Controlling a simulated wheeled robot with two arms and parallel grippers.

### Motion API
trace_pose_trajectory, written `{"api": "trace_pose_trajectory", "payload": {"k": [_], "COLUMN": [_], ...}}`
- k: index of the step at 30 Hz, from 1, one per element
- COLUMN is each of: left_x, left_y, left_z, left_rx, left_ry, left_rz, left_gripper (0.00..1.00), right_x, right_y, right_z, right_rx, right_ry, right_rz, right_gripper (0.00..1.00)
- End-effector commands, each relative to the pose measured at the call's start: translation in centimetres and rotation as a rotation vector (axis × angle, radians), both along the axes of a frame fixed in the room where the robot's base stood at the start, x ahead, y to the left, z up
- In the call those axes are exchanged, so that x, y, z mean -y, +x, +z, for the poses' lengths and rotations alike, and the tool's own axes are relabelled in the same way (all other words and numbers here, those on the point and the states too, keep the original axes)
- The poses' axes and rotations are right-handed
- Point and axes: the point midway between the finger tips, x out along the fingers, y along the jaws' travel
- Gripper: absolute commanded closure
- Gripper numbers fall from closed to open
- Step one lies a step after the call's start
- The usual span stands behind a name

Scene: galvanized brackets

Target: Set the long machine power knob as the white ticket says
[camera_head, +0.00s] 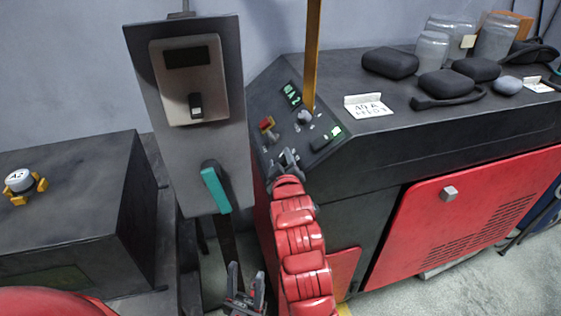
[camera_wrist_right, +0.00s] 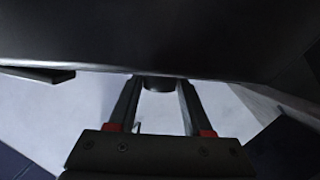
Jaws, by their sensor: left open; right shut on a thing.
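The long machine (camera_head: 440,135) is dark with red lower panels. Its sloped control panel has a red-topped control (camera_head: 267,124), a grey knob (camera_head: 304,117) and small green displays. My right gripper (camera_head: 287,158) is at the panel's lower edge, shut on a dark round knob (camera_wrist_right: 160,83), seen between the fingertips in the right wrist view. The head view mostly hides this knob, so its setting cannot be read. The white ticket (camera_head: 368,106) stands on the machine top; its first line looks like "40 A", the second is too small. My left gripper (camera_head: 245,285) is open and empty, low in front.
A grey cabinet (camera_head: 222,130) with a teal lever (camera_head: 215,190) stands left of the machine. Black cases (camera_head: 390,62), jars (camera_head: 431,52) and another white card (camera_head: 537,85) occupy the machine top. A dark box (camera_head: 70,210) is far left.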

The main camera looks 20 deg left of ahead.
Motion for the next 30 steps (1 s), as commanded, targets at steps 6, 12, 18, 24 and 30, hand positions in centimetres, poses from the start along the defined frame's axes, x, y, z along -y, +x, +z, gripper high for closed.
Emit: {"api": "trace_pose_trajectory", "payload": {"k": [6,12,18,24,30], "left_x": [0.0,0.0,0.0,0.0,0.0], "left_y": [0.0,0.0,0.0,0.0,0.0], "left_z": [0.0,0.0,0.0,0.5,1.4], "left_rx": [0.0,0.0,0.0,0.0,0.0], "left_ry": [0.0,0.0,0.0,0.0,0.0], "left_rz": [0.0,0.0,0.0,0.0,0.0], "left_gripper": [0.5,0.5,0.5,0.5,0.5], "right_x": [0.0,0.0,0.0,0.6,2.0], "right_y": [0.0,0.0,0.0,-1.3,-4.7], "right_z": [-0.1,0.0,0.0,0.5,1.3], "right_rx": [-0.002,-0.001,-0.001,0.001,0.001], "right_ry": [-0.002,-0.001,-0.001,0.0,0.0], "right_rz": [0.0,0.0,0.0,0.001,0.002], "right_gripper": [0.43,0.23,0.23,0.23,0.23]}}
